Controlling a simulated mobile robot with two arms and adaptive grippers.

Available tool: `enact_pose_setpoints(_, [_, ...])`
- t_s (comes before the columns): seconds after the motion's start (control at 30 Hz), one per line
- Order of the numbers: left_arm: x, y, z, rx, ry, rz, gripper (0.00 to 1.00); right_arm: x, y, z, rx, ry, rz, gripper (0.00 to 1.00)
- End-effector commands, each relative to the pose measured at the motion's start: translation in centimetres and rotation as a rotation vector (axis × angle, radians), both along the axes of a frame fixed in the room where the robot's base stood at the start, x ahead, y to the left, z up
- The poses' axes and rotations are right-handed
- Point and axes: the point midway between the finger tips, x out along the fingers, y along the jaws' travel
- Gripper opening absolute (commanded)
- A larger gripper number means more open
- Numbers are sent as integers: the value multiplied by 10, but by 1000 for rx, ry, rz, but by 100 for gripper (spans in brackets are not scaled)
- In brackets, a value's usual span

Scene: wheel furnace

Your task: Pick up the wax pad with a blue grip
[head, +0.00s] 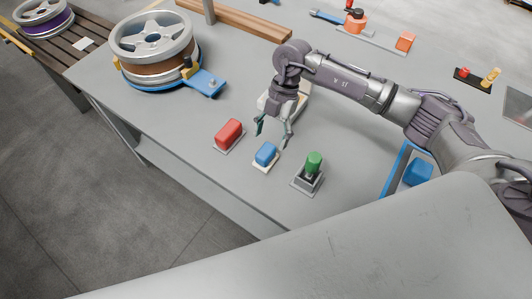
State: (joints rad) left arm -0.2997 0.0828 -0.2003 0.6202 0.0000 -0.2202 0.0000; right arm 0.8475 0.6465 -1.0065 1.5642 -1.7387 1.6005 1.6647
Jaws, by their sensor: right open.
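The wax pad with a blue grip (265,154) sits on the grey table, a blue block on a pale flat base. To its left is a pad with a red grip (229,132), and to its right a grey block with a green grip (313,165). My right gripper (273,138) is open, pointing down just behind and above the blue grip, with its fingers apart and nothing between them. I cannot tell whether a finger touches the blue grip. My left gripper does not show.
A wheel on a blue fixture (157,50) stands at the back left. A pale tray (301,98) lies partly hidden behind my right gripper. A blue-edged item (416,172) lies at the right. The table's front edge runs close to the pads.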

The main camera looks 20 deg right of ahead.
Motion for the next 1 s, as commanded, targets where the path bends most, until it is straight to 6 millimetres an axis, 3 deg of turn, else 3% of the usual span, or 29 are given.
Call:
enact_pose_setpoints(0.27, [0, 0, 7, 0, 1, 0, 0, -5, 7, -20, 2, 3, 0, 69])
enact_pose_setpoints(0.53, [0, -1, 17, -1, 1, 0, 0, -12, 18, -56, 4, 2, 2, 69])
enact_pose_setpoints(0.83, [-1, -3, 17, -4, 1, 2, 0, -12, 19, -63, 3, -2, 2, 69])
enact_pose_setpoints(1.0, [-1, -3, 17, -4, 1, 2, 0, -12, 19, -62, 3, -2, 2, 42])
